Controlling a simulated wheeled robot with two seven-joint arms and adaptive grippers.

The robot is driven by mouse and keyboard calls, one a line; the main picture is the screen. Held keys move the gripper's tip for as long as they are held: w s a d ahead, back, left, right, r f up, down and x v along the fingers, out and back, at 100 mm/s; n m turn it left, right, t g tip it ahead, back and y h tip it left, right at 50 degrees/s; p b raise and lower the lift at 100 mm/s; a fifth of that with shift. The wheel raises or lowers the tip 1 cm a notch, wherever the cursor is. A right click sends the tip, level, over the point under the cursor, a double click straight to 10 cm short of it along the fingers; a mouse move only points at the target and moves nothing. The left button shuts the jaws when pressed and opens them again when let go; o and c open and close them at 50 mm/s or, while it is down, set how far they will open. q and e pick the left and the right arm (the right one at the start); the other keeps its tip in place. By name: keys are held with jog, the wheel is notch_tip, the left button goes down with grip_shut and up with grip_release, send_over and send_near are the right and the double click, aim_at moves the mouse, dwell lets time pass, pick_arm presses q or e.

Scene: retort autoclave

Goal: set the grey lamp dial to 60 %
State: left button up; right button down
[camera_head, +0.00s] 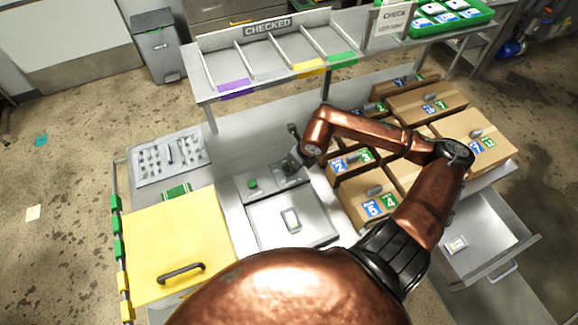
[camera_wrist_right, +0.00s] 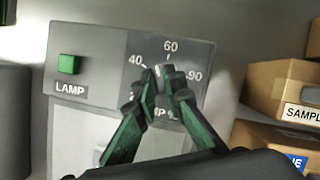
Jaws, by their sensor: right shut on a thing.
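The grey lamp dial (camera_wrist_right: 159,72) sits on the lamp panel (camera_wrist_right: 101,45), below the marks 40, 60 and 90. My right gripper (camera_wrist_right: 166,72) is shut on the dial, with its green-and-black fingers on either side. The fingers hide most of the dial and part of the lettering below it, so I cannot read its setting surely. In the head view my right gripper (camera_head: 291,163) reaches down to the back of the panel, and the dial is hidden there. My left gripper is not in view.
A green button (camera_wrist_right: 69,64) sits left of the dial above the word LAMP. Cardboard boxes (camera_head: 367,195) stand close to the right of the panel. A yellow lid (camera_head: 175,240) lies to the left, and the CHECKED shelf (camera_head: 207,86) is behind.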

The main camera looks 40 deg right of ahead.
jog(key=m+h+b, duration=0.1)
jog(key=m+b, duration=0.1)
jog(key=m, duration=0.1)
jog(key=shift+w+a, duration=0.1)
jog(key=shift+m+h+b, duration=0.6)
jog(key=shift+m, duration=0.7)
jog(key=c, duration=2)
grip_release()
jog(key=shift+g, duration=0.3)
jog(key=shift+r, duration=0.2)
jog(key=v, duration=1.1)
jog(key=shift+s+a+r, duration=0.15)
jog(key=shift+s+r, duration=0.1)
jog(key=shift+s, duration=0.1)
